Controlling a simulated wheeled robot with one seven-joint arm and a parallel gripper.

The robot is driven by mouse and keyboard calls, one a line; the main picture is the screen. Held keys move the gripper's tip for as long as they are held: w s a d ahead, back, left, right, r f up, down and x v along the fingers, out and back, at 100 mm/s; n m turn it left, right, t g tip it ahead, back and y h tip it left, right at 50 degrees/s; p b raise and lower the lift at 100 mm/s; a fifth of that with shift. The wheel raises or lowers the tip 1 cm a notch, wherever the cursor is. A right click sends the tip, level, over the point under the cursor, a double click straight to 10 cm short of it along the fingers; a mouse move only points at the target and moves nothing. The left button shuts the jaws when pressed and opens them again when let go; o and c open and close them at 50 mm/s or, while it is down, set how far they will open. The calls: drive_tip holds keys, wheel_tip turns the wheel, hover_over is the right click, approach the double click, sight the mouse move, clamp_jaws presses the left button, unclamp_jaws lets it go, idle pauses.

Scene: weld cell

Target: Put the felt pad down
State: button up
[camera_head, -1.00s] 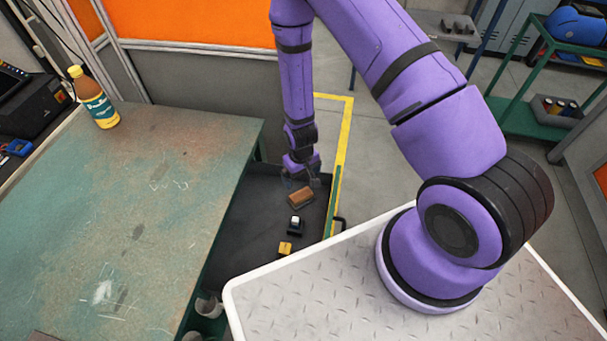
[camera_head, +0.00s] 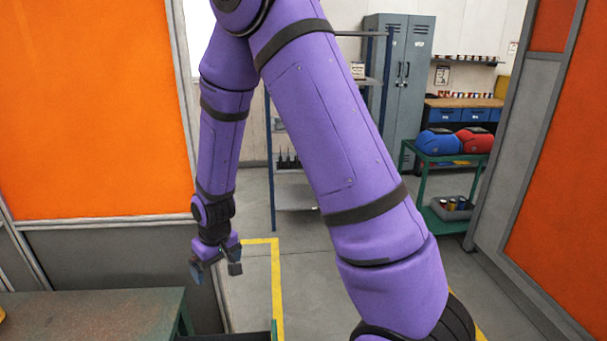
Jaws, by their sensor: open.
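My gripper (camera_head: 215,272) hangs at the left of centre, fingers pointing down and apart. Nothing shows between the fingers. No felt pad is visible in the current view. The dark tray or cart (camera_head: 232,337) shows only as a sliver of its rim at the bottom edge, below my gripper. Its inside is out of frame.
The worn green table (camera_head: 90,310) is at lower left, beside a grey and orange partition (camera_head: 90,110). A shelf rack (camera_head: 292,190), a grey locker (camera_head: 398,80) and a green cart (camera_head: 440,180) stand behind. Open floor with a yellow line (camera_head: 276,285) lies right of my gripper.

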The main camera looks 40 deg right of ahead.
drive_tip(key=s+d+r+t, duration=0.15)
drive_tip(key=s+r, duration=0.35)
drive_tip(key=r, duration=0.6)
drive_tip(key=s+d+r, duration=0.2)
drive_tip(key=s+r, duration=0.2)
drive_tip(key=r, duration=0.7)
drive_tip(key=s+d+r+t, duration=0.1)
drive_tip(key=s+r, duration=0.3)
drive_tip(key=s, duration=0.4)
drive_tip(key=s+d+r+m+t, duration=0.1)
drive_tip(key=s+r, duration=0.4)
drive_tip(key=s, duration=0.3)
drive_tip(key=shift+s+r, duration=0.15)
